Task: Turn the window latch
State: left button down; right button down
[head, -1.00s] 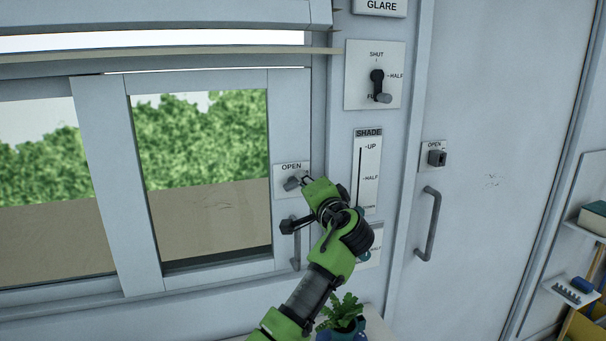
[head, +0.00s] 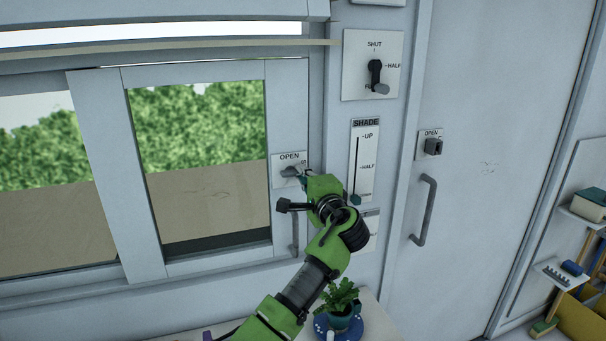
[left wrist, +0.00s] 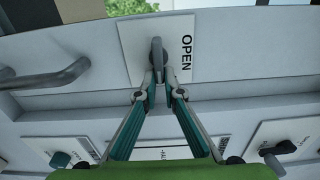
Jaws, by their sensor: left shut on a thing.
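The window latch (head: 289,171) is a grey lever on a white plate marked OPEN (head: 289,157), on the frame right of the sliding window. In the left wrist view the latch (left wrist: 157,52) stands out from its plate beside the sideways word OPEN. My left gripper (head: 304,174) is at the latch's right end. In the left wrist view the teal-padded fingers (left wrist: 159,78) converge and are shut on the latch's near end. The gripper body hides part of the plate's lower right in the head view. My right gripper is not in view.
A window pull handle (head: 295,235) is just below the latch. To the right are the SHADE slider (head: 356,196), a SHUT/HALF lever (head: 376,75), and a door handle (head: 425,210). A potted plant (head: 341,303) stands below my arm.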

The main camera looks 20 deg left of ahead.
pick_arm(q)
jog(key=shift+f, duration=0.1)
jog(key=c, duration=2.2)
grip_release()
jog(key=shift+o, duration=0.2)
jog(key=v, duration=1.2)
jog(key=shift+d, duration=0.1)
